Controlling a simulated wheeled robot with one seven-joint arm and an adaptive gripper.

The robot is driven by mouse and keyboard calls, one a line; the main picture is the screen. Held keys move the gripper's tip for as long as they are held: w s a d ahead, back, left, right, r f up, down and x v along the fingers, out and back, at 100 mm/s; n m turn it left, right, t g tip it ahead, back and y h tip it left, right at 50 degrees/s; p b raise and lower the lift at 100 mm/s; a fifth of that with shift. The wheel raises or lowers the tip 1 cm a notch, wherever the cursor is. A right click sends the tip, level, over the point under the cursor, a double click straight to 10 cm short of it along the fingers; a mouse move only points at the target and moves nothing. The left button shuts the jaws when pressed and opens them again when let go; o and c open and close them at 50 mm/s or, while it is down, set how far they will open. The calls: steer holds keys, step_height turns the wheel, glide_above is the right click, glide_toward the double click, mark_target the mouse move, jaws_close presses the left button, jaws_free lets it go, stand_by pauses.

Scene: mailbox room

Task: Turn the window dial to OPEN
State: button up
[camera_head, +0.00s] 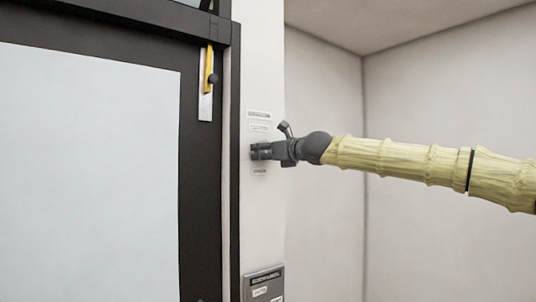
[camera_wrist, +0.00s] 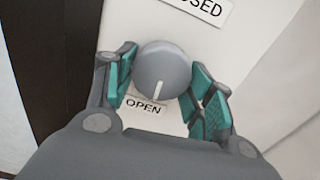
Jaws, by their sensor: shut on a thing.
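The window dial is a round grey knob (camera_wrist: 163,68) with a white pointer line, seen in the wrist view. Its line points down toward the OPEN label (camera_wrist: 144,106). A second label ending in "SED" (camera_wrist: 202,7) sits above the knob, partly cut off. My gripper (camera_wrist: 163,80) has its green-padded fingers on both sides of the knob, shut on it. In the head view my gripper (camera_head: 255,151) is at the white wall strip, and it hides the knob.
A dark-framed window or door panel (camera_head: 90,170) is to the left, with a yellow-and-white handle piece (camera_head: 207,83) on its frame. Small labels (camera_head: 259,120) are above my gripper, and a grey panel (camera_head: 263,283) is below. The space to the right is open.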

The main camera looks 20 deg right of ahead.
steer(key=shift+d, duration=0.1)
stand_by(0.3)
steer(key=o, duration=1)
steer(key=shift+d, duration=0.15)
steer(key=v, duration=1.2)
